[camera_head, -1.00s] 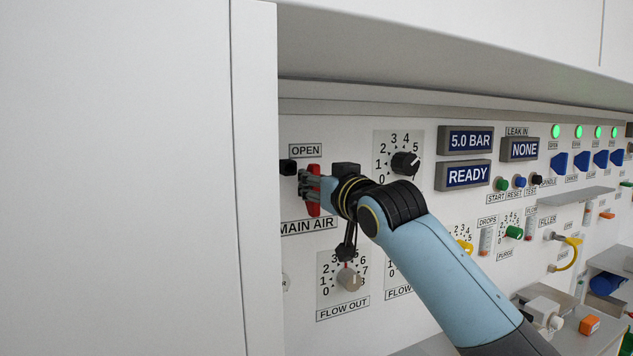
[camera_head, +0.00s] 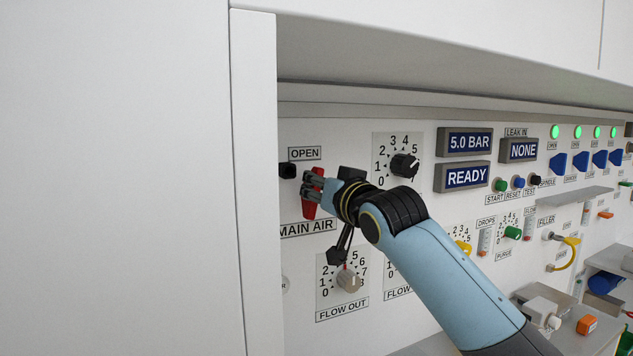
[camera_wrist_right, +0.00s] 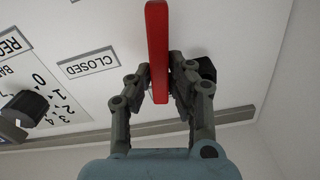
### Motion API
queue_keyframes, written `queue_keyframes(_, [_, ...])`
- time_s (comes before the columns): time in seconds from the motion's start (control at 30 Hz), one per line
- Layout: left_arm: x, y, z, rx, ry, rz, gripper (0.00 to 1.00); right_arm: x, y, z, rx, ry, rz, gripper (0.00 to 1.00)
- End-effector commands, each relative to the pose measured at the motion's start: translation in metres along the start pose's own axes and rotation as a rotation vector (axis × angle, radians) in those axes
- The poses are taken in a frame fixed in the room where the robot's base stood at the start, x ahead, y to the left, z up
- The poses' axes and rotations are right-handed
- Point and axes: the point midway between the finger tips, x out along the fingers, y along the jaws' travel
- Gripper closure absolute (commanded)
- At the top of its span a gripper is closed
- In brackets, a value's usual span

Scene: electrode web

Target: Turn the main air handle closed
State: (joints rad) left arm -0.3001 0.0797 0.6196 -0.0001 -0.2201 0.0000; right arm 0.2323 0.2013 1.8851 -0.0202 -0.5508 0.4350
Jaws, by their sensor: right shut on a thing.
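The red main air handle (camera_head: 310,203) is on the white panel, between the OPEN label (camera_head: 305,153) above and the MAIN AIR label (camera_head: 308,229) below. My right gripper (camera_head: 313,182) is shut on the handle's upper part in the head view, with the handle slightly tilted. In the right wrist view the red handle (camera_wrist_right: 158,50) runs between both fingers of the right gripper (camera_wrist_right: 160,82), and a CLOSED label (camera_wrist_right: 87,62) shows to its left. In the head view that label is hidden behind my right arm. My left gripper is not in view.
A black block (camera_head: 288,170) sits left of the handle. A black dial (camera_head: 404,165) is to the right and the FLOW OUT knob (camera_head: 349,280) below. A display reads 5.0 BAR (camera_head: 465,141). A white cabinet side (camera_head: 258,190) stands close on the left, with an overhang above.

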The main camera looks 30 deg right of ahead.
Motion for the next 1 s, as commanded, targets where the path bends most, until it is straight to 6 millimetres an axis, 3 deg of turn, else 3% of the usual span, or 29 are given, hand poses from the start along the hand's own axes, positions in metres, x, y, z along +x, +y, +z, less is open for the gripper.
queue_keyframes(0.4, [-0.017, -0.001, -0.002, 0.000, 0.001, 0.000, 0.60, 0.000, 0.007, 0.001, 0.388, -0.001, 0.001, 1.00])
queue_keyframes(1.0, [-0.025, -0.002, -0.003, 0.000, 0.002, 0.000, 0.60, 0.000, 0.015, 0.008, 0.956, 0.000, 0.001, 1.00])
